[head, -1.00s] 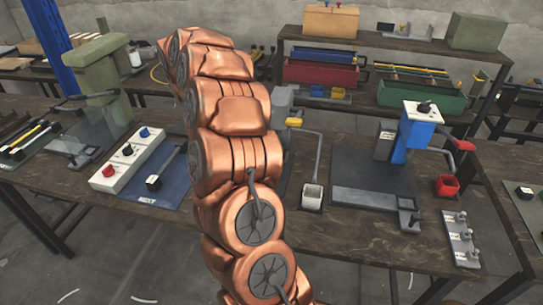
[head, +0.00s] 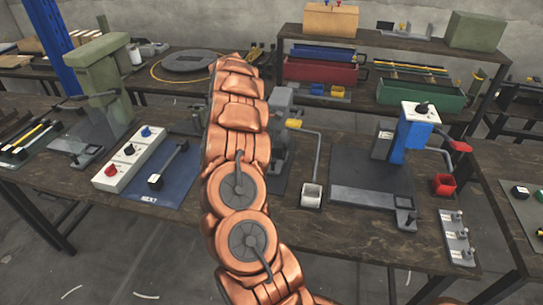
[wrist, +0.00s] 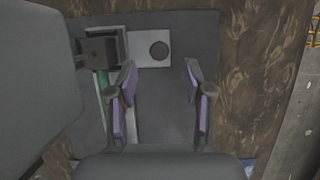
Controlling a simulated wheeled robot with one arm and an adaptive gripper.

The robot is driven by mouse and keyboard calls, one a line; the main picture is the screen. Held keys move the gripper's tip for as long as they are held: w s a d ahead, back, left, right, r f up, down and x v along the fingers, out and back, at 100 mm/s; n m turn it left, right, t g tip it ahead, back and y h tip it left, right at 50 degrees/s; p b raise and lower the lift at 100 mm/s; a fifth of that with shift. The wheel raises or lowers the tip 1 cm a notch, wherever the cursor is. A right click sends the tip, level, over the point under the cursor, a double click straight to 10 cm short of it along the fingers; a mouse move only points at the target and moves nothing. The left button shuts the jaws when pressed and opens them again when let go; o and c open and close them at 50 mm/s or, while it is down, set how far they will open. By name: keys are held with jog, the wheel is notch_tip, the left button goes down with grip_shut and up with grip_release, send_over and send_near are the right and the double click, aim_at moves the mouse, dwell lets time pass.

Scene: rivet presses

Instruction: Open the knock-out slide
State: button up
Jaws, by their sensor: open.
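My gripper (wrist: 159,78) is open and empty in the wrist view, its two purple-padded fingers apart over a dark mat (wrist: 185,22). Just beyond the fingertips lies a light grey plate with a dark round spot (wrist: 159,50); I cannot tell whether this is the knock-out slide. A dark block (wrist: 100,52) stands at its left. In the head view my copper arm hides my gripper and most of the grey press (head: 281,100) in the middle. The blue press (head: 414,132) at right has a long grey bar (head: 365,199) at its base.
A green press (head: 98,65) stands at left. A white box with knobs (head: 130,157) and a blue mat (head: 178,175) lie left of my arm. Shelves with bins stand behind.

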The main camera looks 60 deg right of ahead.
aim_at(273, 160)
jog(key=p+x, duration=0.1)
jog(key=x, duration=0.4)
grip_shut()
dwell(0.4)
